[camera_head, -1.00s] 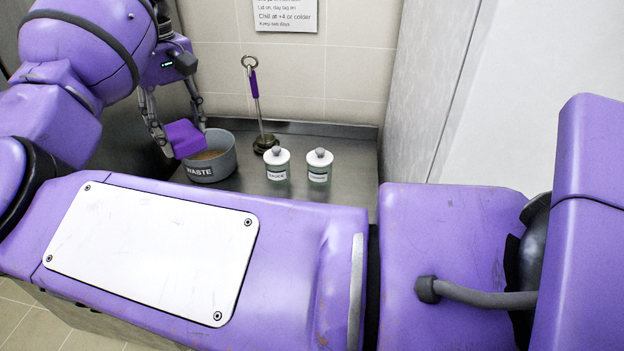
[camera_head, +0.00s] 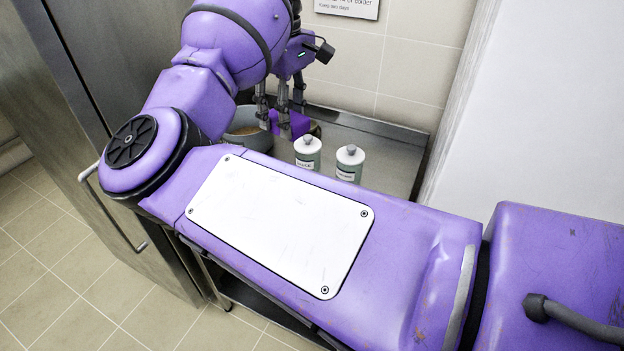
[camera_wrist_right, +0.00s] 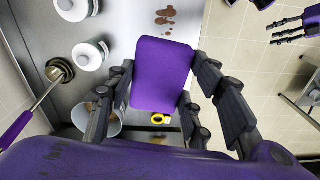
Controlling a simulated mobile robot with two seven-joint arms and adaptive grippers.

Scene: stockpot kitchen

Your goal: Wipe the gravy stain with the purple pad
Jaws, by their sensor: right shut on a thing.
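The purple pad (camera_head: 291,124) is held between the fingers of my right gripper (camera_head: 284,112), above the steel counter and beside the grey waste bowl. In the right wrist view the pad (camera_wrist_right: 162,72) sits flat-faced between the dark fingers of my right gripper (camera_wrist_right: 165,88). The brown gravy stain (camera_wrist_right: 165,16) shows at the top of that view as several blots on the counter, apart from the pad. The stain is hidden in the head view. A dark hand at the upper right of the wrist view looks like my left gripper (camera_wrist_right: 300,28); its opening is unclear.
The waste bowl (camera_head: 246,135) stands left of the pad. Two white-lidded canisters (camera_head: 307,152) (camera_head: 350,162) stand to its right. A long-handled tool (camera_wrist_right: 60,70) and a small yellow object (camera_wrist_right: 159,119) show in the wrist view. A wall closes off the counter's right side.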

